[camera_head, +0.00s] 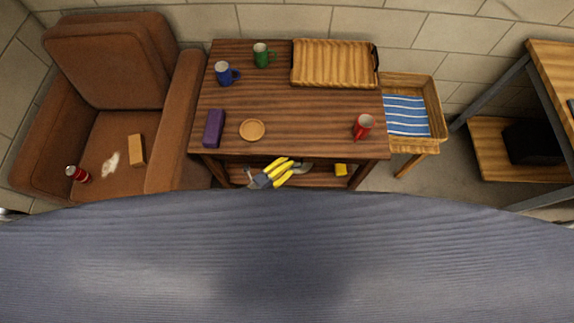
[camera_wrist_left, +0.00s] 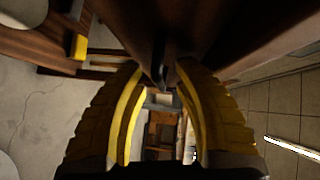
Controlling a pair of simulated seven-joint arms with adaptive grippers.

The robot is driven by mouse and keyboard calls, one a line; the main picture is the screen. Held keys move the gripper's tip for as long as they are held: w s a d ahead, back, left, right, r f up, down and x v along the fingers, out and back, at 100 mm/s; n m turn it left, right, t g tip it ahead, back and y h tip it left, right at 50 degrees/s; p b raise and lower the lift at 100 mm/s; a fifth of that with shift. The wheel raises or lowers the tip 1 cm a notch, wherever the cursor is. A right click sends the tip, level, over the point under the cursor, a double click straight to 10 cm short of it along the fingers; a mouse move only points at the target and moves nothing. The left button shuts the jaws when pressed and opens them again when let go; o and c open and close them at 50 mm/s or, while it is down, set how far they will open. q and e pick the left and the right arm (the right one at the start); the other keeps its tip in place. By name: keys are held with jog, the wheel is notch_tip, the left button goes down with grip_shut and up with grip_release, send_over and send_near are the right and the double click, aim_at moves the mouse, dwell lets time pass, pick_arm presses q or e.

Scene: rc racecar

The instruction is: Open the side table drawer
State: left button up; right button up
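The side table (camera_head: 290,118) is dark brown wood and stands in the middle of the head view. Its drawer front is hidden from above by the tabletop. My left gripper (camera_head: 287,169), with yellow fingers, is low at the table's front edge. In the left wrist view its two fingers (camera_wrist_left: 160,70) are spread apart. A thin dark piece (camera_wrist_left: 164,76), perhaps the drawer handle, shows between the fingertips below a dark wood panel (camera_wrist_left: 145,25). I cannot tell whether the fingers touch it. My right gripper is not in view.
On the tabletop are a blue mug (camera_head: 223,74), green mug (camera_head: 262,56), red mug (camera_head: 362,125), purple box (camera_head: 213,128), round coaster (camera_head: 252,130) and wicker tray (camera_head: 332,64). A yellow block (camera_head: 341,170) lies on the lower shelf. A brown armchair (camera_head: 180,110) stands left, a wicker basket (camera_head: 428,88) right.

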pick_arm(q)
jog(key=shift+o, duration=0.2)
grip_shut()
dwell(0.4)
